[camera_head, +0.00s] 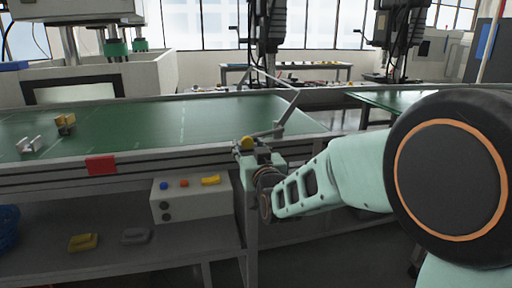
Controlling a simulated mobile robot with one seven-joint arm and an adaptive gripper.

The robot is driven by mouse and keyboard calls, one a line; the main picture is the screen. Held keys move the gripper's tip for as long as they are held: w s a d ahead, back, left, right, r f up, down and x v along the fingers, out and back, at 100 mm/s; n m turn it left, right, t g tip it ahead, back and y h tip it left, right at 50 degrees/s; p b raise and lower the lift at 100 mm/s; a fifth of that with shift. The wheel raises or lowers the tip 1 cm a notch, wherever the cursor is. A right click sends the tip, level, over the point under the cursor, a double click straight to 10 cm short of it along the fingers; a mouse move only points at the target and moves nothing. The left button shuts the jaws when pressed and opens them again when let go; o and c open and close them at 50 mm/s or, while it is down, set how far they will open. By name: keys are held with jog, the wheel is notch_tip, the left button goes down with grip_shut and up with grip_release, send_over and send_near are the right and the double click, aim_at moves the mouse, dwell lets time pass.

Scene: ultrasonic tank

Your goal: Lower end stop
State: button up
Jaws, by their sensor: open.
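The end stop appears to be the thin grey bent bar (289,112) standing up at the right end of the green conveyor belt (200,119). It slants up from near a yellow round knob (246,143) on a small grey bracket at the belt's front corner. My gripper (263,154) is at this corner, just right of the knob and below the bar. It is small and dark here, and its fingers are hard to make out. It is open. I cannot tell whether it touches the bracket or the bar.
A red block (101,165) sits on the conveyor's front rail. A white control box (191,197) with coloured buttons stands below. A second green belt (400,100) lies beyond a gap, partly behind my arm.

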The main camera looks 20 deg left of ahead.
jog(key=shift+w+a, duration=0.1)
jog(key=shift+w, duration=0.1)
grip_shut()
dwell(0.3)
